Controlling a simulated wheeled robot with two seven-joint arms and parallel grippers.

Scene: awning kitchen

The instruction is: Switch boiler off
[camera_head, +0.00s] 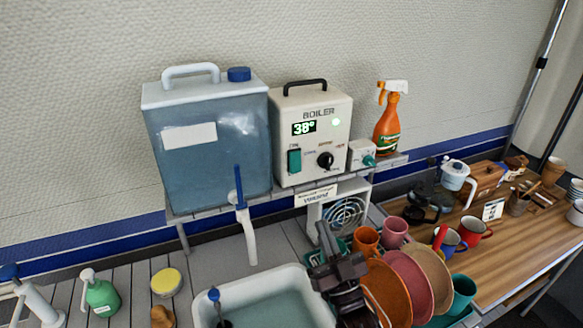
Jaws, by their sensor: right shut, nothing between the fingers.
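The boiler (311,130) is a cream box with a black top handle, standing on a raised shelf against the wall. My right gripper (327,236) is shut and empty, pointing up below the boiler, in front of the fan unit and apart from the switch. My left gripper is not in view.
A blue water tank (207,140) stands left of the boiler. A small box with a teal knob (363,156) and an orange spray bottle (388,120) stand right. Below are a white basin (262,284), a fan unit (345,212), plates (408,284) and several mugs.

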